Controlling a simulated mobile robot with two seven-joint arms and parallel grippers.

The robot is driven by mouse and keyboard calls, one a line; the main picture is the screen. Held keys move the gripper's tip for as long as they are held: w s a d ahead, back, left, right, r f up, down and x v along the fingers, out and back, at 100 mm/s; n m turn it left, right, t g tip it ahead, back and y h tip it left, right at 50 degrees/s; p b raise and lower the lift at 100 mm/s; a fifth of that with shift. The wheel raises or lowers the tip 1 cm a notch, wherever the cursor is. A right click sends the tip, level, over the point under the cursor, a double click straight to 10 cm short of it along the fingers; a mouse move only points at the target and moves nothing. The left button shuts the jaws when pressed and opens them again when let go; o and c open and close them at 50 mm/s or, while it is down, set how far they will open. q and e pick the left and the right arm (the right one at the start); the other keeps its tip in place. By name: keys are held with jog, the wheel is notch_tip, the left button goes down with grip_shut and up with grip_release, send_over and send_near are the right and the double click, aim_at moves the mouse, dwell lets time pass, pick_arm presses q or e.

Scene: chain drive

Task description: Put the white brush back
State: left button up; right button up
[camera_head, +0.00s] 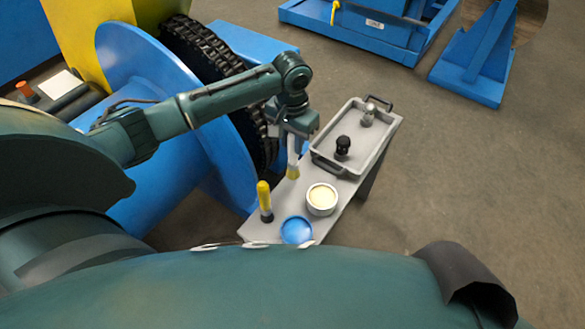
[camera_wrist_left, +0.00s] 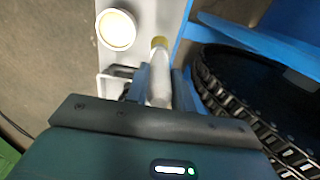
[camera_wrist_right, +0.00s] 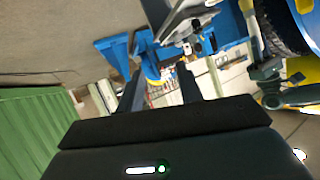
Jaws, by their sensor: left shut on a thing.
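The white brush (camera_head: 293,160) has a pale body and a yellow lower end. My left gripper (camera_head: 298,132) is shut on it and holds it roughly upright, yellow end down, over the narrow grey bench. In the left wrist view the brush (camera_wrist_left: 160,80) sits between the fingers, its yellow end pointing away from the gripper. I cannot tell whether the yellow end touches the bench. My right gripper (camera_wrist_right: 160,88) shows only in its own wrist view. Its fingers are apart with nothing between them.
On the bench (camera_head: 258,228) stand a round tin with cream contents (camera_head: 322,197), a blue round thing (camera_head: 297,230) and a yellow-and-black upright tool (camera_head: 264,200). A grey tray (camera_head: 372,150) holds a black and a silver piece. A chain on a large blue wheel (camera_head: 140,70) runs close to the left arm.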

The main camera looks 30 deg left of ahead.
aim_at(292, 164)
pick_arm(q)
jog(key=shift+f+b, duration=0.4)
jog(key=shift+f, duration=2.65)
jog(key=o, duration=1)
notch_tip(292, 164, up, 12)
jog(key=shift+s+f+p, duration=0.1)
jog(key=shift+p, duration=0.85)
jog(key=s+d+f+m+t+h, duration=0.1)
jog(key=s+d+f+t+h, duration=0.15)
jog(key=s+d+f, duration=0.35)
jog(key=s+d+f+m+t+h, duration=0.1)
jog(key=s+d+f+t+h, duration=0.2)
jog(key=d, duration=0.6)
jog(key=s+a+r+t, duration=0.1)
jog(key=s+t, duration=0.2)
jog(key=s, duration=0.1)
jog(key=s+a+n+t, duration=0.1)
jog(key=s+a+t, duration=0.1)
jog(key=s+t, duration=0.1)
jog(key=shift+s+a+r+y, duration=0.25)
jog(key=shift+s+r+y, duration=0.2)
jog(key=shift+s, duration=0.45)
